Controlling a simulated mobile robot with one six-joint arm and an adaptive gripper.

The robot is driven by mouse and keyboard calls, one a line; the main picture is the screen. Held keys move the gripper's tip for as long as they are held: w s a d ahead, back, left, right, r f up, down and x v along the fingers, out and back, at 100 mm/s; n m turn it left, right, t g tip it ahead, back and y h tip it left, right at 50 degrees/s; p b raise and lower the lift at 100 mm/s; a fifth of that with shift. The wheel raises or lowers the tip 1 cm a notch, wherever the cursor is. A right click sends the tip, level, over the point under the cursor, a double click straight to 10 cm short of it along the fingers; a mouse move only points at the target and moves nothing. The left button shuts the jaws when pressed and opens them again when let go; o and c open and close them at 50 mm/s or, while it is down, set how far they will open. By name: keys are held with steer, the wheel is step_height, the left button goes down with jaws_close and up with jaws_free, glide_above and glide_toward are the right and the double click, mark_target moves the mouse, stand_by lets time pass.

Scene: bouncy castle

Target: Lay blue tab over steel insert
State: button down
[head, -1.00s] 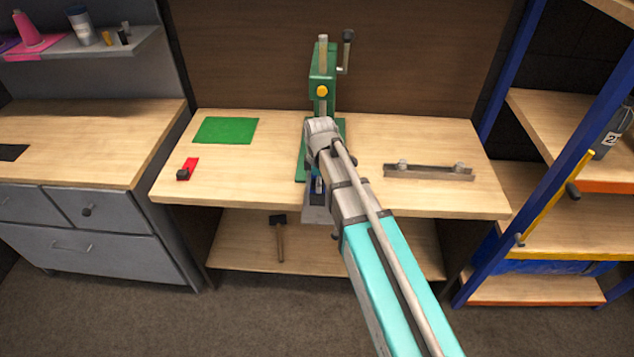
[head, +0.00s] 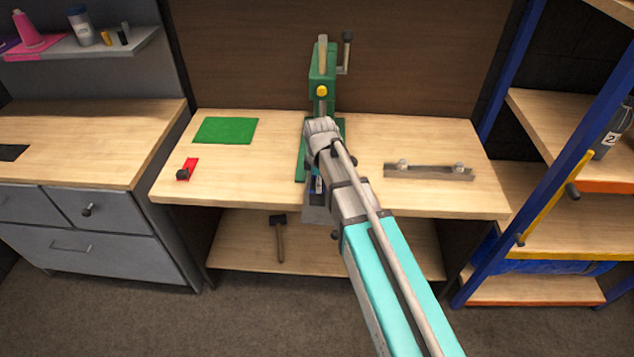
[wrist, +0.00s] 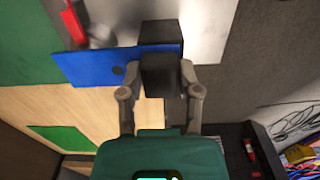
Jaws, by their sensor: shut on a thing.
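In the wrist view the blue tab (wrist: 95,66) is a flat blue strip with a small dark hole. My gripper (wrist: 161,56) is shut on its right end, with a dark finger pad on each side. The tab's free end reaches left over a green surface. A small grey rounded piece (wrist: 101,36) shows just beyond the tab's edge, beside a red strip (wrist: 72,23); I cannot tell whether this is the steel insert or whether the tab touches it. In the head view my arm hides most of the gripper and tab, in front of the green press (head: 322,88).
The press has a crank handle on its right. A green mat (head: 225,130) and a red piece with a black knob (head: 187,169) lie left on the wooden bench (head: 250,188). A metal bar with two knobs (head: 429,172) lies right. A mallet (head: 279,236) is below.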

steer(key=shift+c, duration=1.1)
jaws_free()
